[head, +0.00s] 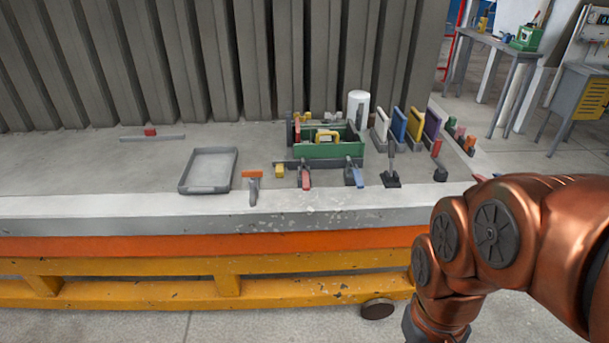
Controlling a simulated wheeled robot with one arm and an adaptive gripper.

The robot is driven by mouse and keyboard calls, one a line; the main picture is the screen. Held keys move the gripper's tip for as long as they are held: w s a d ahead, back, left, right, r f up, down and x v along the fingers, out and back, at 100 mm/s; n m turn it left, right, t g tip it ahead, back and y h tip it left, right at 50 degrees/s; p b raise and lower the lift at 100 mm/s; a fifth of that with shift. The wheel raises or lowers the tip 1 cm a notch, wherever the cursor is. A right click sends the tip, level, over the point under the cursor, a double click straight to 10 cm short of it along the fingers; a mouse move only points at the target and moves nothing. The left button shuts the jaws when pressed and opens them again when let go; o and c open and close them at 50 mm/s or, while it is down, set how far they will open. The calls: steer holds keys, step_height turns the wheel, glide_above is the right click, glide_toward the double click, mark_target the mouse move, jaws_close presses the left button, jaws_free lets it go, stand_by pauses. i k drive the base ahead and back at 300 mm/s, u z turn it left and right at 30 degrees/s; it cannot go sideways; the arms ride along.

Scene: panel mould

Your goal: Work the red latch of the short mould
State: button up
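A green mould-like box (318,149) stands on the grey bench top, right of centre, with a yellow handle (327,136) above it. A dark bar (290,163) runs along its front. A red lever (306,180) hangs at the bar's front, apparently the red latch. I cannot tell from here which mould counts as the short one, or whether the latch is open or closed. My copper arm fills the lower right, in front of the bench. Its end runs out of the picture at the bottom, so my gripper is not seen.
A grey tray (208,170) and an orange-handled tool (252,186) lie left of the box. A white cylinder (357,108), coloured upright panels (416,124) and a dark stand (391,177) are on the right. The bench's left side is mostly clear. A ribbed wall stands behind.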

mark_target(306, 180)
steer(key=k, duration=0.5)
steer(key=z, duration=0.75)
steer(key=i, duration=0.85)
steer(key=u, duration=2.6)
